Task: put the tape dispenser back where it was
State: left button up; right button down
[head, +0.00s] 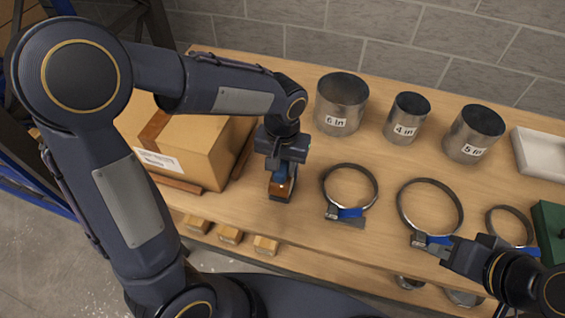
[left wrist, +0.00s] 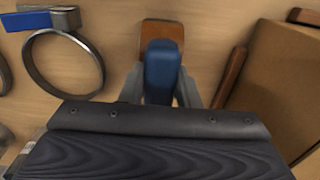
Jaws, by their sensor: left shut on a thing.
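The tape dispenser (head: 283,189), with a blue body and an orange-brown part, is upright on or just above the wooden bench; I cannot tell if it touches. My left gripper (head: 281,165) points down and is shut on it. In the left wrist view the dispenser (left wrist: 162,68) sits between the fingers of my left gripper (left wrist: 162,95), its brown part beyond the blue. My right gripper (head: 440,250) is at the lower right beside the blue catch of the middle ring clamp (head: 430,185); its fingers are not clear enough to show their state.
A cardboard box (head: 200,150) with wooden strips around it stands left of the dispenser. A smaller ring clamp (head: 350,185) lies close to its right. Labelled metal ducts (head: 341,104) stand behind.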

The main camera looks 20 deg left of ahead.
pick_arm(q)
jog(key=o, duration=1)
notch_tip(320, 180, up, 12)
jog(key=s+a+f+t+h, duration=0.1)
jog(key=s+a+t, duration=0.1)
jog(key=s, duration=0.3)
jog(key=s+a+f+n+t+h, duration=0.1)
jog(key=s+a, duration=0.3)
jog(key=s, duration=0.1)
jog(key=s+a+f+n+t+h, duration=0.1)
jog(key=s+a+t, duration=0.1)
jog(key=s, duration=0.4)
jog(key=shift+a+f+t+h, duration=0.15)
jog(key=shift+a+t+h, duration=0.2)
jog(key=shift+a, duration=0.25)
